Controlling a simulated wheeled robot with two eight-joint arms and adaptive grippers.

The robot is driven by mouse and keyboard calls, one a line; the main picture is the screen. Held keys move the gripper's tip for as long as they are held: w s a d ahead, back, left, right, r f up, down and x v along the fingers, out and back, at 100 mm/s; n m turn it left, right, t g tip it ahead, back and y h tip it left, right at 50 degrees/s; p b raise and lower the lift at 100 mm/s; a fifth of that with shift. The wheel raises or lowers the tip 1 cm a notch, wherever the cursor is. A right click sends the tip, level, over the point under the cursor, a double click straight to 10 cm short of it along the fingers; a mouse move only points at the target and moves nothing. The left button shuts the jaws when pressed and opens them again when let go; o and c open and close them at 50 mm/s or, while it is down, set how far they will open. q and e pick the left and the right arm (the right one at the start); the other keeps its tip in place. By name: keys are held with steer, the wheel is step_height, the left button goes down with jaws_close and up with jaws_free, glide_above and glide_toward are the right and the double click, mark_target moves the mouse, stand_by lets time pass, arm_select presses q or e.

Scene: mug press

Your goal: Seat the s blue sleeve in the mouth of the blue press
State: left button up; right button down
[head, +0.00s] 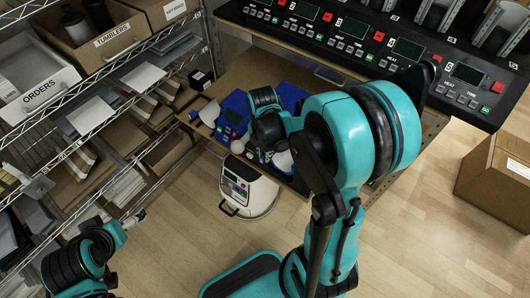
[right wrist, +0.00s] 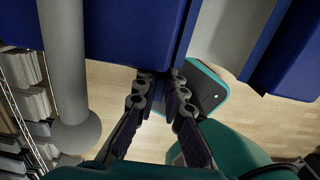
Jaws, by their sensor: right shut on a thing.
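The blue press (head: 235,112) stands on the wooden bench in the head view, partly behind my right arm. In the right wrist view its blue body (right wrist: 130,30) seems to fill the top, close to the fingertips. My right gripper (right wrist: 161,78) is shut at the lower edge of a blue surface; the gripped part is mostly hidden between the fingers. I cannot tell the s blue sleeve apart from the press's blue surfaces. In the head view my right arm hides most of this gripper. My left gripper (head: 138,215) is small at the left, away from the press, its jaws unclear.
A grey post with a round end (right wrist: 75,130) hangs left of the right fingers. A white appliance (head: 246,188) stands below the bench edge. A wire shelf (head: 95,100) fills the left, a control panel (head: 370,45) the back. Wooden floor is open in front.

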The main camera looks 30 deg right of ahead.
steer(key=shift+f+b, duration=2.15)
steer(key=shift+f, duration=0.55)
steer(key=shift+c, duration=0.7)
jaws_free()
steer(key=shift+r, duration=0.2)
steer(key=shift+r+p, duration=1.65)
steer(key=shift+r, duration=0.15)
steer(key=shift+c, duration=1)
steer(key=shift+o, duration=1)
steer(key=shift+w+r+p, duration=0.1)
steer(key=shift+r+p, duration=1.55)
steer(key=shift+r, duration=0.4)
